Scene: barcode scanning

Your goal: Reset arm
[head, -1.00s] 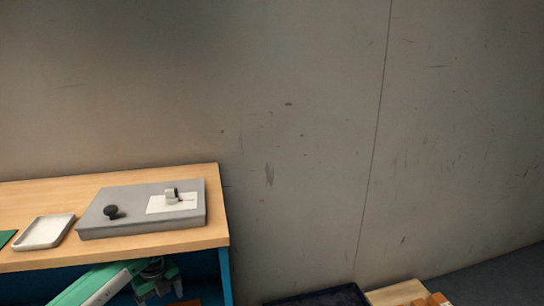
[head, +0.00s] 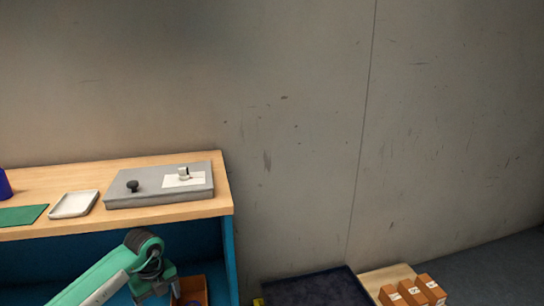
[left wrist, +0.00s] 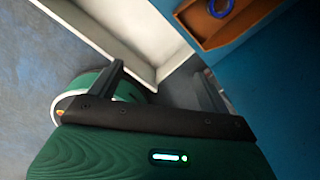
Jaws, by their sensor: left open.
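My left gripper (left wrist: 165,82) is open and empty in the left wrist view, its two dark fingers spread apart. In the head view my left arm comes in at the lower left, in front of the blue-sided table (head: 150,212). Its gripper end is near the bottom edge, and its fingertips are not clearly visible. My right gripper is in neither current view.
The tabletop holds a grey box (head: 155,198), a white tray (head: 75,204) and a green mat (head: 20,215). An orange bin, with a blue ring (left wrist: 220,5), is near the left gripper. Small cartons (head: 412,290) and a dark mat (head: 315,288) are lower right.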

